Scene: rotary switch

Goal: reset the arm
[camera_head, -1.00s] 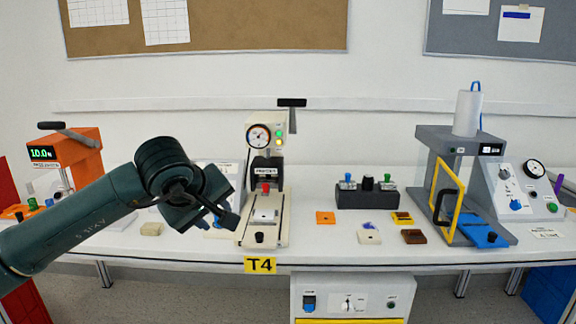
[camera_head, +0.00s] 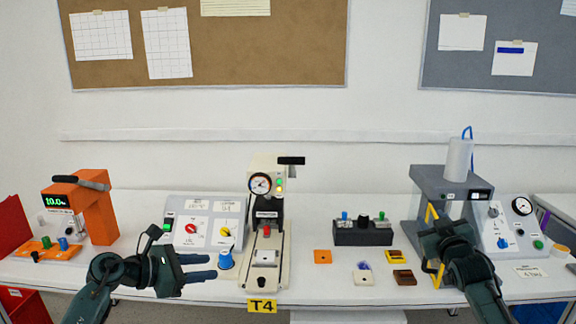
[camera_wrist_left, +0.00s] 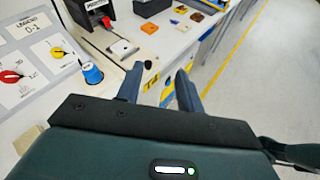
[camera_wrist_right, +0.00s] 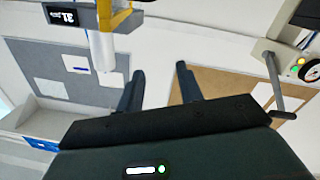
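My left gripper (camera_head: 207,267) is open and empty, low in front of the table edge, with its fingers pointing right in the head view. Both parted fingers also show in the left wrist view (camera_wrist_left: 160,72). My right gripper (camera_head: 445,243) is in front of the grey press at the right; its fingers are hard to make out there. The right wrist view (camera_wrist_right: 160,73) shows them apart with nothing between them. The white switch panel (camera_head: 205,214) stands behind the left gripper, with a red knob (camera_head: 190,228) and a yellow knob (camera_head: 225,231). Neither gripper touches these.
A blue knob (camera_head: 225,260) stands in front of the panel. A cream press (camera_head: 266,215) is right of it, an orange device (camera_head: 98,212) at the left. A black button box (camera_head: 362,232) and small coloured blocks lie mid-table. The grey press (camera_head: 425,182) stands behind my right arm.

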